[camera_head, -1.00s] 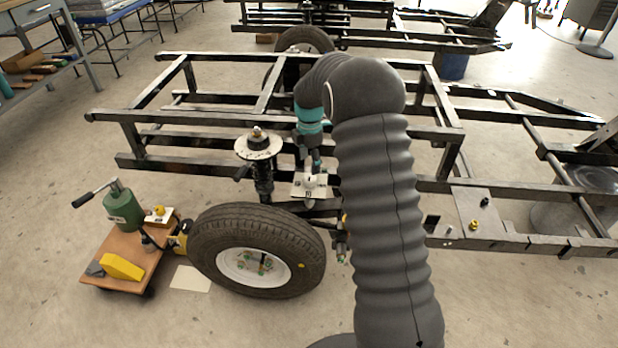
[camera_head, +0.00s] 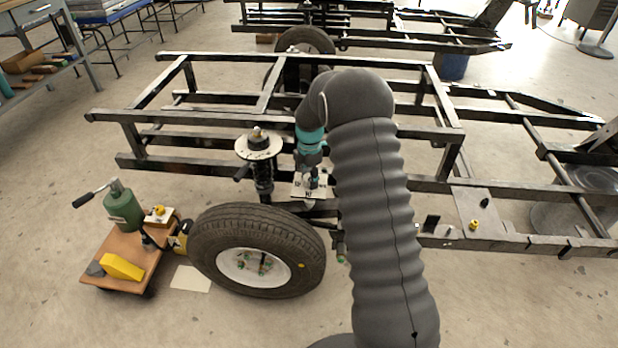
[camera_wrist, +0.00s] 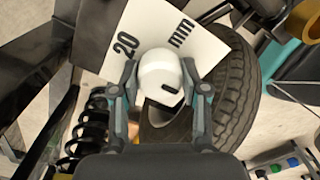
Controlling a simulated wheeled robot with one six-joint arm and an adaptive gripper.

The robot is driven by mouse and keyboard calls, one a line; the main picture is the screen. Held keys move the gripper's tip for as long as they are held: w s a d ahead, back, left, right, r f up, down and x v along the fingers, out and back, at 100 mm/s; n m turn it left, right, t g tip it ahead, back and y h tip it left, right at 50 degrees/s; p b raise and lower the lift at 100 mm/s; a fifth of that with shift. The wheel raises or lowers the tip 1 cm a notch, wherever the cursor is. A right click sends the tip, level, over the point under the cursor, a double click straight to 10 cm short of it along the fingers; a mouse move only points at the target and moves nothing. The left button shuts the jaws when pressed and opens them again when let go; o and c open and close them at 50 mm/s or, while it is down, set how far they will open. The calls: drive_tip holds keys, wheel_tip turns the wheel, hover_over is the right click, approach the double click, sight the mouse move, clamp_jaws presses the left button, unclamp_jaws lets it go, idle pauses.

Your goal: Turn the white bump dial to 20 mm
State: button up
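The white bump dial (camera_wrist: 158,70) is a rounded white knob with a black mark on its lower-right side in the wrist view. It sits at a pale plate (camera_wrist: 112,62) printed "20" and "mm" above and left of it. The plate also shows in the head view (camera_head: 298,187). My gripper (camera_wrist: 160,66) has one finger on each side of the dial, very close to it. I cannot tell whether the fingers touch it. In the head view my gripper (camera_head: 313,180) is over the plate, and the dial is mostly hidden.
A coil-over shock absorber (camera_head: 262,165) stands left of my gripper, its spring (camera_wrist: 90,130) close by. The tyre (camera_head: 225,225) is below. Black frame rails (camera_head: 190,118) surround the place. A wooden cart (camera_head: 118,258) with a green jack (camera_head: 122,205) stands at lower left.

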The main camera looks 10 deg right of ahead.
drive_tip(key=shift+c, duration=1.4)
